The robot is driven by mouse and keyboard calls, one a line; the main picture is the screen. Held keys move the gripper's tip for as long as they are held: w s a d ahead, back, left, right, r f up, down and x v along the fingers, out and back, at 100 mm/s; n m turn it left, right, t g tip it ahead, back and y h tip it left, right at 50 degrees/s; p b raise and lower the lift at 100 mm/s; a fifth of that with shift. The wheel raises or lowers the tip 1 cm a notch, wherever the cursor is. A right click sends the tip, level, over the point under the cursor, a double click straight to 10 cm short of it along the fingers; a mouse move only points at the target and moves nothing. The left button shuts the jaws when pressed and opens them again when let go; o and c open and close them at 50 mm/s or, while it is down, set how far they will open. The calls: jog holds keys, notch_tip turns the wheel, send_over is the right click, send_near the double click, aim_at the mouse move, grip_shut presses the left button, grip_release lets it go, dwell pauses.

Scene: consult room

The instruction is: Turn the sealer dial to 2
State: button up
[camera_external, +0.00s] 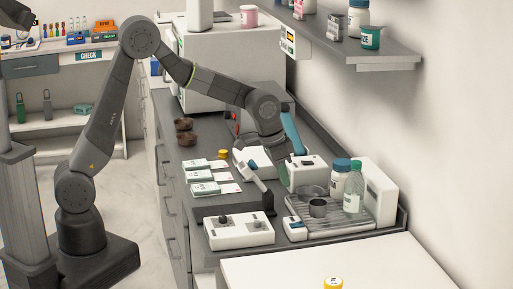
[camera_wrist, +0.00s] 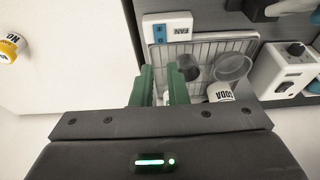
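A white box with a black dial (camera_wrist: 296,48) on its face stands at the right of the wrist view. The same white box (camera_external: 305,176) shows on the counter in the external view, below my gripper. I cannot read its scale or setting, and no label names it the sealer. My gripper (camera_wrist: 162,88) has two green fingers with an empty gap between them. In the wrist view the fingers are over the wire rack, left of and apart from the dial. In the external view my gripper is partly hidden by the arm.
The rack tray (camera_external: 345,228) holds clear and dark cups and capped bottles (camera_external: 353,188). A small FAN switch box (camera_wrist: 167,27) lies beside it. Another white box with black knobs (camera_external: 238,231) stands nearer. A hinged white lever device (camera_external: 252,166) and packets (camera_external: 203,188) are left.

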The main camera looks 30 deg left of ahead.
jog(key=o, duration=0.6)
jog(key=r, duration=0.5)
jog(key=shift+w+a, duration=0.15)
jog(key=shift+w, duration=0.15)
jog(key=shift+o, duration=0.2)
jog(key=w+a+r+n+t+h+b, duration=0.25)
jog(key=w+a+t+b, duration=0.75)
jog(key=w+a, duration=0.8)
jog(key=s+a+f+m+g+h+b, duration=0.1)
jog(key=s+a+m+h, duration=0.1)
jog(key=a, duration=0.1)
jog(key=s+a+f+m+h+b, duration=0.1)
jog(key=a+f+h, duration=0.1)
jog(key=a, duration=0.1)
notch_tip(320, 180, down, 14)
jog(key=shift+y, duration=0.25)
jog(key=x, duration=1.3)
jog(key=shift+w+d+f, duration=0.15)
jog(key=shift+d+f, duration=0.05)
jog(key=shift+d, duration=0.1)
jog(key=shift+c, duration=0.4)
jog(key=shift+m, duration=0.25)
jog(key=c, duration=0.9)
